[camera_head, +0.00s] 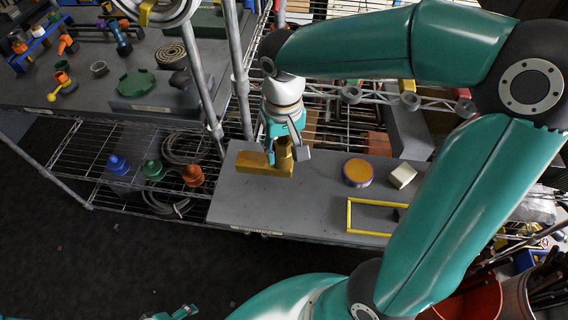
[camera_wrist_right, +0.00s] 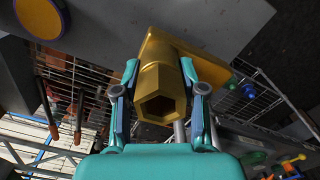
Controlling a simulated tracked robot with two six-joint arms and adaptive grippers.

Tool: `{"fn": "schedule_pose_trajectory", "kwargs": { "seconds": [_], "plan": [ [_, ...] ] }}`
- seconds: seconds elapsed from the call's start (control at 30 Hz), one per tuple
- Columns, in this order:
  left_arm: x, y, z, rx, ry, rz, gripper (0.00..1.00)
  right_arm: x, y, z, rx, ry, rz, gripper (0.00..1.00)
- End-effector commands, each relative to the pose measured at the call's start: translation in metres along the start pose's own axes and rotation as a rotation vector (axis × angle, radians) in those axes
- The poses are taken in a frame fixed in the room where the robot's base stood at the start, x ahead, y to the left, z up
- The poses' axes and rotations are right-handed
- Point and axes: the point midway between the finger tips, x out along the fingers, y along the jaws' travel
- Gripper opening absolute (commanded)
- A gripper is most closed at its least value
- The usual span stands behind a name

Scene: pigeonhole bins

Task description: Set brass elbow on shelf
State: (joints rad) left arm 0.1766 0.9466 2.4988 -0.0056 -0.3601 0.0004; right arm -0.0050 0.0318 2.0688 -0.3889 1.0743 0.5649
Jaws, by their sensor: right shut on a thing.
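The brass elbow (camera_head: 262,168) is a gold angular fitting at the left end of the grey shelf (camera_head: 300,205). My right gripper (camera_head: 287,150) comes down from above and is shut on it. In the right wrist view the brass elbow (camera_wrist_right: 163,88) sits between both fingers, its hexagonal open end facing the camera and its other leg reaching away over the grey surface. I cannot tell whether it touches the shelf or hangs just above it. Part of my left gripper (camera_head: 178,313) shows at the bottom edge, too cut off to judge.
An orange-and-purple round piece (camera_head: 358,172), a pale block (camera_head: 402,176) and a yellow frame outline (camera_head: 372,217) are on the shelf to the right. Shelf front is clear. Wire racks with green (camera_head: 152,170) and orange (camera_head: 193,175) fittings stand left.

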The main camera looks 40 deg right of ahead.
Motion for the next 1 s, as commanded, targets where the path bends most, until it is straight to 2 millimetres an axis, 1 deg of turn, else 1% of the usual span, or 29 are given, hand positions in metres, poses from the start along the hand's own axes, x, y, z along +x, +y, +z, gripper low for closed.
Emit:
{"fn": "schedule_pose_trajectory", "kwargs": {
  "seconds": [0.03,0.1,0.27,0.5,0.57,0.67,0.87,0.97,1.0],
  "plan": [
    [0.0,0.0,0.0,0.0,0.0,0.0,0.75,0.008,0.001,0.001,0.002,-0.002,0.0,0.0],
    [0.0,0.0,0.0,0.0,0.0,0.0,0.75,0.016,0.0,0.0,0.001,-0.001,0.0,0.0],
    [0.0,0.0,0.0,0.0,0.0,0.0,0.75,0.025,0.0,0.0,0.0,0.0,0.001,0.0],
    [0.0,0.0,0.0,0.0,0.0,0.0,0.75,0.057,0.001,0.0,0.0,-0.002,0.001,0.0],
    [0.0,0.0,0.0,0.0,0.0,0.0,0.75,0.062,0.001,0.0,0.0,-0.001,0.0,0.0],
    [0.0,0.0,0.0,0.0,0.0,0.0,0.75,0.065,0.0,0.0,0.0,0.001,-0.001,0.0],
    [0.0,0.0,0.0,0.0,0.0,0.0,0.75,0.065,0.0,-0.001,0.0,0.002,-0.001,0.0],
    [0.004,-0.001,0.0,0.0,0.0,0.0,0.75,0.068,0.0,-0.001,0.0,0.002,-0.001,0.0],
    [0.003,-0.001,0.0,0.0,0.0,0.0,0.75,0.068,0.0,0.0,-0.001,0.0,0.0,0.44]
  ]
}}
